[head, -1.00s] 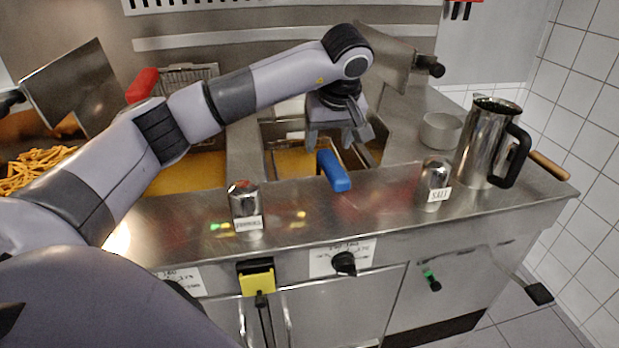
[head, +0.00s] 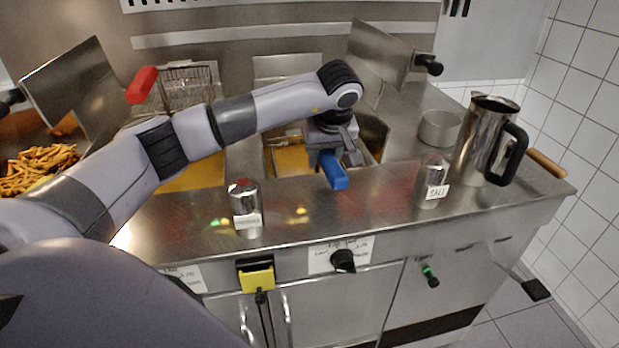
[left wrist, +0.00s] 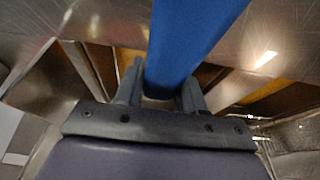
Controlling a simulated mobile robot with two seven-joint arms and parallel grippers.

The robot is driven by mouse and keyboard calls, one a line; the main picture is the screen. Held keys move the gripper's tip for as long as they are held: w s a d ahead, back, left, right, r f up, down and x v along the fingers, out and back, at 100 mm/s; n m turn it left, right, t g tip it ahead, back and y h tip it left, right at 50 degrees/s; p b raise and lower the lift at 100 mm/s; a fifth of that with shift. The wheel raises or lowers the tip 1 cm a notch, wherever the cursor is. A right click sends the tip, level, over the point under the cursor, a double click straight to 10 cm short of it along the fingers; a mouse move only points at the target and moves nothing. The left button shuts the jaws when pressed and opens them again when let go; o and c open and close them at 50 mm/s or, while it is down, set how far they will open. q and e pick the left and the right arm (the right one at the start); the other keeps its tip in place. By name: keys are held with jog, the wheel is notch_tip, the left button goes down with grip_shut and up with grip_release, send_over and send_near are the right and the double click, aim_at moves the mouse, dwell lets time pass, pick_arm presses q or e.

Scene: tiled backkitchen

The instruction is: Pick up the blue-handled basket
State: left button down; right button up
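The blue handle (head: 335,174) of the basket sticks out over the front edge of the right fryer well. The basket itself is mostly hidden by my left arm and gripper. My left gripper (head: 335,152) is lowered over the handle, one finger on each side. In the left wrist view the blue handle (left wrist: 190,45) runs between the two fingers (left wrist: 160,92), which are drawn in close against its sides. The handle appears still at counter level. My right gripper is not in view.
A pepper shaker (head: 244,208) and a salt shaker (head: 431,182) stand on the front counter either side of the handle. A steel jug (head: 482,140) and a small pot (head: 439,128) are at the right. A red-handled basket (head: 142,85) is behind my arm. Fries (head: 38,168) lie at the left.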

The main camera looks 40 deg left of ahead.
pick_arm(q)
jog(key=shift+r, duration=0.25)
